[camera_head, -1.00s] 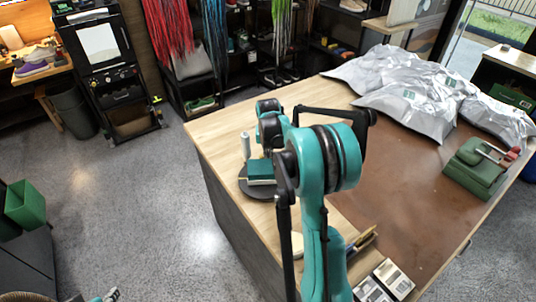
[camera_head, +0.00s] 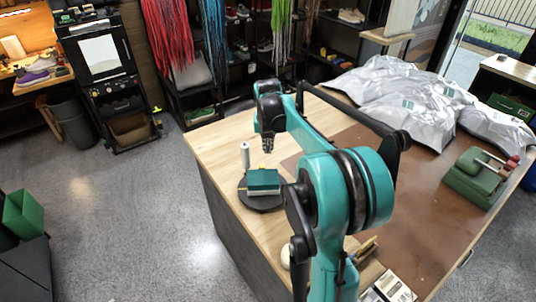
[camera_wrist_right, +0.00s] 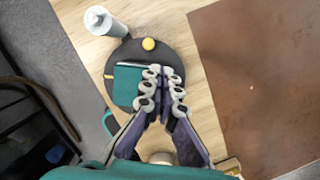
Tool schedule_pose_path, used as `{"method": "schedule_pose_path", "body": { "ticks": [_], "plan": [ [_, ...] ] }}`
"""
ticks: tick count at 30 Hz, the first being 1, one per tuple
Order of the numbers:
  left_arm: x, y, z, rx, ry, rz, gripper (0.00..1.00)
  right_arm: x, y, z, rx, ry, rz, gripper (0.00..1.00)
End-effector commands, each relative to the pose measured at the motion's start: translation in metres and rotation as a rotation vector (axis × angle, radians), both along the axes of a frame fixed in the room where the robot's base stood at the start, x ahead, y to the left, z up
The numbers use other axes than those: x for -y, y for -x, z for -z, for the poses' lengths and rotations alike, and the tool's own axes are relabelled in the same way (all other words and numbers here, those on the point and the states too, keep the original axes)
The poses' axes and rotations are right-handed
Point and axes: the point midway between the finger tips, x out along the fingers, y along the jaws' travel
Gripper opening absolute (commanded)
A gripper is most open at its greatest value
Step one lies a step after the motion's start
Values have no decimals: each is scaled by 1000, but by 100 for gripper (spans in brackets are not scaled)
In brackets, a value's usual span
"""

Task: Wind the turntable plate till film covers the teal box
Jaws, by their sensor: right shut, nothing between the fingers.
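The teal box (camera_head: 263,178) sits on the dark round turntable plate (camera_head: 248,200) near the table's left edge. Its top looks teal, with a pale band along its front side. A pale upright roll (camera_head: 245,156) stands behind the plate, at upper left in the wrist view (camera_wrist_right: 103,22). My right gripper (camera_head: 268,148) is shut and empty, pointing down above and behind the box. In the wrist view its fingers (camera_wrist_right: 165,75) overlap the box's right side.
The wooden table (camera_head: 208,150) carries a brown mat (camera_head: 420,225). Silver bags (camera_head: 400,95) lie at the back right, and a green press-like device (camera_head: 472,178) stands at the right. Small tools (camera_head: 366,248) lie near the front. My arm crosses the table's middle.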

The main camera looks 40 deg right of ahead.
Motion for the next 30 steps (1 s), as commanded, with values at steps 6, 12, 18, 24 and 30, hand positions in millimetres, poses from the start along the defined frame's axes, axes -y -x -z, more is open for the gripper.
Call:
{"method": "schedule_pose_path", "body": {
  "ticks": [6, 12, 18, 24, 30],
  "plan": [
    [0, 0, -4, 0, 0, 0, 40, 1, 1, -6, 23, -45, 179, 0],
    [0, 0, -15, 0, 0, 0, 40, 5, 0, -4, 80, -172, 690, 0],
    [0, 0, -26, 0, 0, 0, 40, 10, 0, -1, 132, -317, 1314, 0],
    [0, 0, -37, 0, 0, 0, 40, 14, -1, 2, 166, -449, 1955, 0],
    [0, 0, -47, 0, 0, 0, 40, 18, 0, 4, 181, -555, 2602, 0]
  ]
}}
